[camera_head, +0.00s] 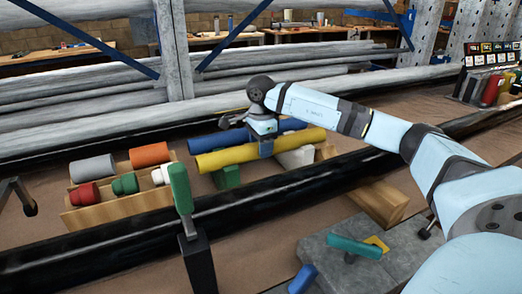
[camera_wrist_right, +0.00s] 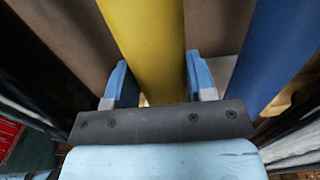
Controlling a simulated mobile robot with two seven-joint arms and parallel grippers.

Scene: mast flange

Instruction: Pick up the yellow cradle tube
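The yellow tube (camera_head: 228,158) lies level across a green support (camera_head: 227,177) and a white support (camera_head: 296,158). My right gripper (camera_head: 264,147) points down at the tube's middle. In the right wrist view the yellow tube (camera_wrist_right: 150,45) runs between the two blue fingers (camera_wrist_right: 160,78), one on each side and very close to it. I cannot tell whether they press on it. My left gripper is not clearly in view; a dark piece at the left edge cannot be identified.
A blue tube (camera_head: 215,142) lies parallel behind the yellow one and shows right of my fingers (camera_wrist_right: 275,50). A wooden rack (camera_head: 120,212) with grey, orange, red, green and white parts stands left. A black rail (camera_head: 120,233) and an upright green-handled post (camera_head: 181,188) are in front.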

